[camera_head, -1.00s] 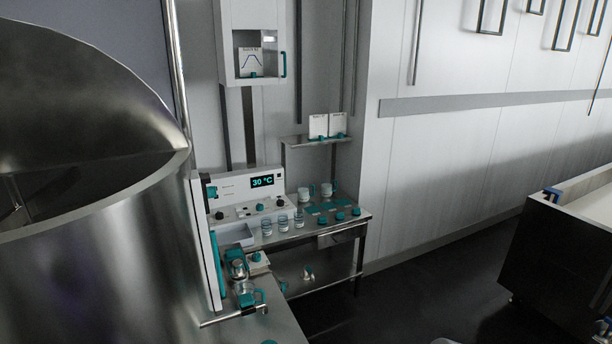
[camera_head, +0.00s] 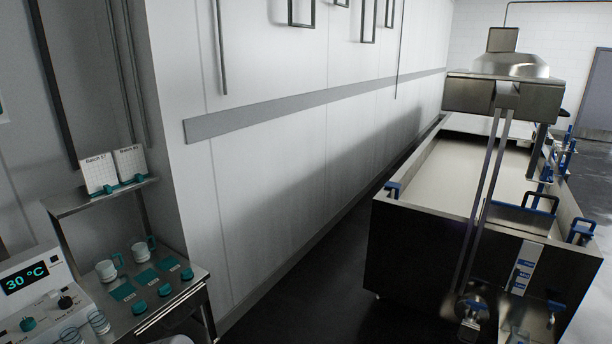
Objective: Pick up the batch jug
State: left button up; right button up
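Two small white jugs with teal handles stand upright on the steel side table at the lower left. One jug (camera_head: 107,270) is nearer the control panel. The other jug (camera_head: 140,252) is behind it to the right. I cannot tell which of them is the batch jug, as no label on them is readable. Two white cards stand on the shelf above them, a left card (camera_head: 99,174) and a right card (camera_head: 130,163), with small "Batch" headings. Neither of my grippers is in view.
A control panel (camera_head: 30,300) reading 30 °C and glasses (camera_head: 98,322) are at the lower left. Teal pads and knobs lie beside the jugs on the steel table (camera_head: 172,309). A large vat (camera_head: 400,240) stands at the right. Dark floor (camera_head: 310,270) between is clear.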

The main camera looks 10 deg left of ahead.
aim_at(139, 246)
jog(key=u, duration=0.4)
jog(key=i, duration=1.95)
jog(key=u, duration=0.7)
